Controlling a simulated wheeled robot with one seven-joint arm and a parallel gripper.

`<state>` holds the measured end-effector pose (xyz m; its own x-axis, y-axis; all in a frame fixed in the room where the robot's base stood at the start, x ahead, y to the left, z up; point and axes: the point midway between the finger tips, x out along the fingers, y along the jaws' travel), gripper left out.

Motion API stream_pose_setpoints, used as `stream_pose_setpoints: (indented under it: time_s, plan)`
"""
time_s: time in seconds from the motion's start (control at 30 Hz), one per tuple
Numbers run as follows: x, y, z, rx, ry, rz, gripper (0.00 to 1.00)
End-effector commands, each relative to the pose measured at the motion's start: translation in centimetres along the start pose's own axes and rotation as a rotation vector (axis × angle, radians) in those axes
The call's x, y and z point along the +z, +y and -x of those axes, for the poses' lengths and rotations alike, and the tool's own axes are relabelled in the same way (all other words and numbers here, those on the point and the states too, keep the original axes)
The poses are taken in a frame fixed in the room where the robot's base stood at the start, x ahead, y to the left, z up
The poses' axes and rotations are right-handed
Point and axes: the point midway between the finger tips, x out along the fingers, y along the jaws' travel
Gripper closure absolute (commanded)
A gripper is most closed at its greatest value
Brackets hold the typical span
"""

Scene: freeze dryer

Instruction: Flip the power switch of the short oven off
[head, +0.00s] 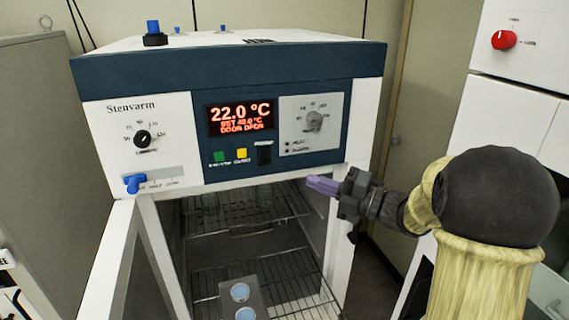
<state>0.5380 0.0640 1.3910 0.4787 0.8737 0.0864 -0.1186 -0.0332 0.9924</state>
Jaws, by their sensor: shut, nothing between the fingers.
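The oven (230,70), white with a dark blue panel and marked Stenvarm, fills the middle of the head view. Its red display (240,118) is lit and reads 22.0 °C, with smaller text that seems to say the door is open. A black rocker switch (264,153) sits below the display, right of a yellow button (241,155) and a green button (219,157). Its on or off position is too small to tell. My gripper (312,184) is shut and empty, its purple fingers pointing left, below and right of the rocker, apparently not touching it.
The oven door (121,265) stands open at the lower left. Wire shelves (205,283) show inside, with a tray of round blue-topped items on the lower one. A blue lever (134,183) juts out at the left. A white cabinet (505,110) with a red knob stands right.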

Motion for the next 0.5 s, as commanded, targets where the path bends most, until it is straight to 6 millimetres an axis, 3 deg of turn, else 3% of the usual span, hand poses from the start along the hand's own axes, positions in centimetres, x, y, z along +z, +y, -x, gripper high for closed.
stream_pose_setpoints:
  time_s: [0.17, 0.5]
  plan:
    - [0.0, 0.3, -1.6, 0.0, 0.003, -0.003, 1.0]
    - [0.0, 0.5, -7.4, 0.0, 0.003, -0.004, 1.0]
